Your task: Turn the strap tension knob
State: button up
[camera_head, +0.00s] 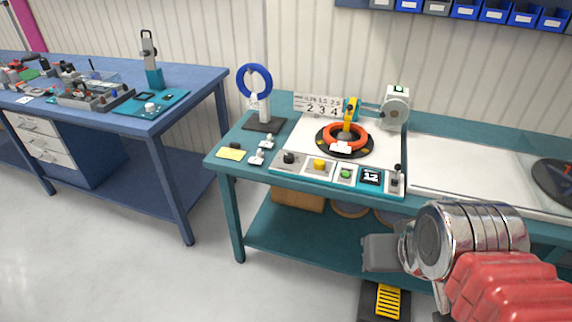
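A control panel runs along the front of a white machine on the teal bench (226,166). At its left end is a black knob (290,157); its label is too small to read, so I cannot tell for sure that it is the strap tension knob. To its right are a yellow button (321,166), a green button (346,174), a dark display (371,177) and a small upright lever (397,177). My gripper (376,253) is at the lower right, in front of the bench and well apart from the knob. Its fingers are seen as a grey block, so their gap cannot be made out.
An orange coil (343,139) lies on a black turntable behind the panel. A blue ring stand (255,82) stands at the bench's left end. A yellow-striped pedal (388,299) is on the floor. A blue workbench (196,77) stands left, with clear floor in front.

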aim_at(288, 158)
jog(key=k, duration=0.65)
jog(key=u, duration=0.55)
jog(key=i, duration=2.05)
jog(key=z, duration=0.5)
